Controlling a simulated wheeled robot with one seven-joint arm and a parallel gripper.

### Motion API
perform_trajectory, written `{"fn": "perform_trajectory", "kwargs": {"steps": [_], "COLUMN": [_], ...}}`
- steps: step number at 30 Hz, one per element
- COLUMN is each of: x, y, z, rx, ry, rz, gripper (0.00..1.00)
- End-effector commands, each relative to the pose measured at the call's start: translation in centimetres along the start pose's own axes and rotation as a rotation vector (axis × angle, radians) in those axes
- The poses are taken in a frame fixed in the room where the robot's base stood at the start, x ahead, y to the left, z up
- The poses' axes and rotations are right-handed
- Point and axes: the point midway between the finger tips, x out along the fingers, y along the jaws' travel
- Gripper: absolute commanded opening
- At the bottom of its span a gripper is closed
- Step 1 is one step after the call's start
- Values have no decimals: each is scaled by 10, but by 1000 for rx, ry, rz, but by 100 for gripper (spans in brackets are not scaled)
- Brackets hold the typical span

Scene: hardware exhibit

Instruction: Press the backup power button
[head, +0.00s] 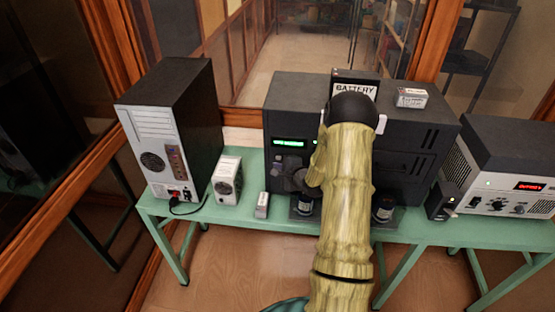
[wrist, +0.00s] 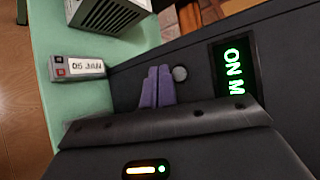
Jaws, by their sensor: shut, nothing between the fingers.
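A large black machine (head: 418,140) stands on the green table, with a lit green display (head: 288,143) on its front. In the wrist view the display (wrist: 235,68) shows part of a text, "ON M". A round grey button (wrist: 180,73) sits on the dark panel between my fingers and that display. No label on it can be read. My gripper (wrist: 158,72) has its purple fingers shut and empty, with the tips just left of the button in the picture. I cannot tell whether they touch the panel. In the head view my arm hides part of the machine's front.
A "BATTERY" box (head: 355,86) and a small white box (head: 411,98) rest on the machine. Left are a computer tower (head: 155,125), a white unit (head: 227,182) and a small date block (head: 262,205). A power supply (head: 500,190) stands right. The table (head: 237,212) has little free room.

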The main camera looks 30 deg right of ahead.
Motion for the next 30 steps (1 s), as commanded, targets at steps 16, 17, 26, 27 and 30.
{"fn": "perform_trajectory", "kwargs": {"steps": [16, 17, 26, 27, 30], "x": [-30, -31, -32, -32, -32], "y": [22, 22, 23, 23, 23], "z": [22, 22, 23, 23, 23], "rx": [0, 0, -1, -1, -1], "ry": [0, 1, 1, 1, 1], "rz": [0, 0, -1, -1, 0], "gripper": [0, 0, 0, 0, 0]}}
